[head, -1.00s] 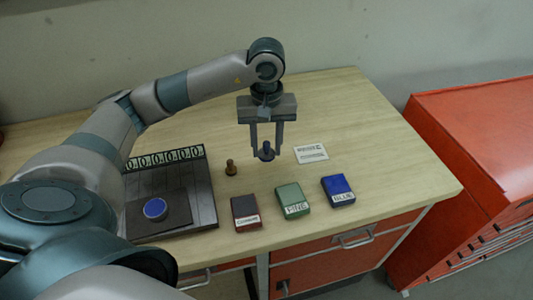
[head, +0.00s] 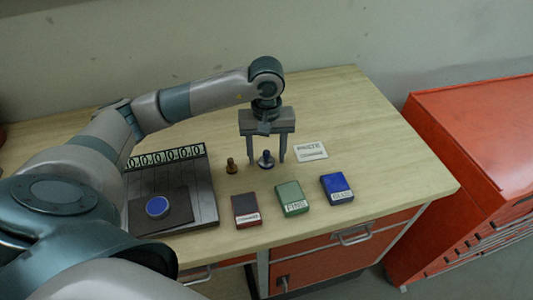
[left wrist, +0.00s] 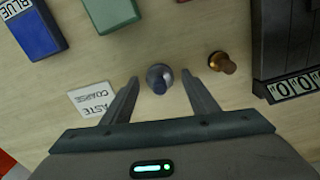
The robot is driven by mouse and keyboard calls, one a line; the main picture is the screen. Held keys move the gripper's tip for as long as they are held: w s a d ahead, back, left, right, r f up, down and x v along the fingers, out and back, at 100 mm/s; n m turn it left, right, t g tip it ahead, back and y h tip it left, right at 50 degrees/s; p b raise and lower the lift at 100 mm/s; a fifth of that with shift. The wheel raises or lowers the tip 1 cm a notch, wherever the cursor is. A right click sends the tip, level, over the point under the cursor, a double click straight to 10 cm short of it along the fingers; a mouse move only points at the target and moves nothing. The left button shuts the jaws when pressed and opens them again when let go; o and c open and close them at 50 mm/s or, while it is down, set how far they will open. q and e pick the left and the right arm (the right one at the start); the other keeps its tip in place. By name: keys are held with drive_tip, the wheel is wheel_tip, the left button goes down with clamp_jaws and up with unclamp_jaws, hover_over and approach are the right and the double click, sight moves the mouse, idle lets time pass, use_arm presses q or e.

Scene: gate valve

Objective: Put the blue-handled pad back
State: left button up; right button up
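The blue-handled pad (head: 266,159) stands upright on the wooden table, right of a similar brown-handled pad (head: 231,166). My left gripper (head: 267,162) is above it, pointing down and open, one finger on each side. In the left wrist view, the blue-handled pad (left wrist: 159,78) sits between the fingertips (left wrist: 160,80) with a visible gap on both sides. The brown-handled pad (left wrist: 222,62) also shows there, outside the fingers. My right gripper is out of view.
Maroon (head: 245,210), green (head: 292,200) and blue (head: 337,187) labelled boxes line the front. A white card (head: 311,151) lies at right. A dark tray (head: 204,198) with a counter strip and blue-topped disc (head: 157,207) is left. The table's back right is clear.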

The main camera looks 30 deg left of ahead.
sight(267, 151)
use_arm(q)
drive_tip(key=shift+r, duration=0.1)
drive_tip(key=shift+r+p, duration=0.1)
drive_tip(key=shift+p, duration=0.2)
drive_tip(key=shift+r+b, duration=0.25)
drive_tip(key=shift+b, duration=0.15)
drive_tip(key=shift+r, duration=0.4)
wheel_tip(267, 151, up, 9)
drive_tip(key=b, duration=0.3)
drive_tip(key=shift+r, duration=0.8)
